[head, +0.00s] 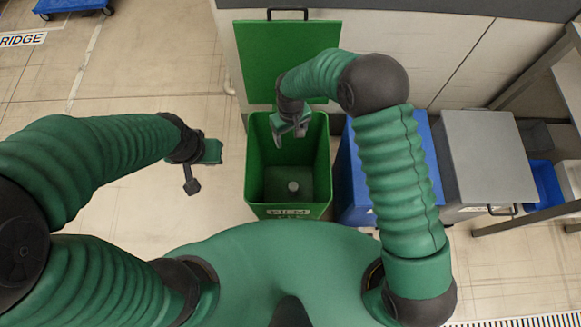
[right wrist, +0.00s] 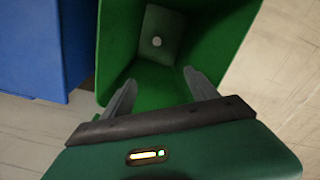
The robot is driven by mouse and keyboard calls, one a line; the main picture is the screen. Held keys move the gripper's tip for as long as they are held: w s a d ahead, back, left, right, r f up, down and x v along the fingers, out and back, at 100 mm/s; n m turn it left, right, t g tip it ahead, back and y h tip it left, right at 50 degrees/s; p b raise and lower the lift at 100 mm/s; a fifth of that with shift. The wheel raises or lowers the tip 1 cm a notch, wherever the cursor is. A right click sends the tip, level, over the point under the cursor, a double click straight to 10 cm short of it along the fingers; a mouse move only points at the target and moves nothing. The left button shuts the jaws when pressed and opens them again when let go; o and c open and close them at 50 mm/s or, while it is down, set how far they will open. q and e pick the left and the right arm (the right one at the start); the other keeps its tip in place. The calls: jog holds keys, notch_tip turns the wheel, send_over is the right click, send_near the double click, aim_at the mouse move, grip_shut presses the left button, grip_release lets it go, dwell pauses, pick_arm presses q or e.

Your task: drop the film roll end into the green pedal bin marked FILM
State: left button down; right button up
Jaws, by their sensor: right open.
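The green pedal bin (head: 322,165) stands open in front of me, with its green lid (head: 285,55) raised at the back. A label on its front rim reads FILM, partly cut off by my body. A small pale round piece, which looks like the film roll end (head: 293,186), lies on the bin floor; it also shows in the right wrist view (right wrist: 156,42). My right gripper (head: 290,130) is over the bin's back part, open and empty, its fingers apart in the right wrist view (right wrist: 160,80). My left gripper (head: 207,160) is left of the bin; its fingers are unclear.
A blue bin (head: 350,185) stands close to the right of the green one, partly behind my right arm. A grey-lidded bin (head: 488,155) is further right, beside a metal rack (head: 535,70). A wall is behind.

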notch_tip(320, 180, up, 13)
jog(key=p, duration=0.1)
jog(key=shift+f, duration=0.2)
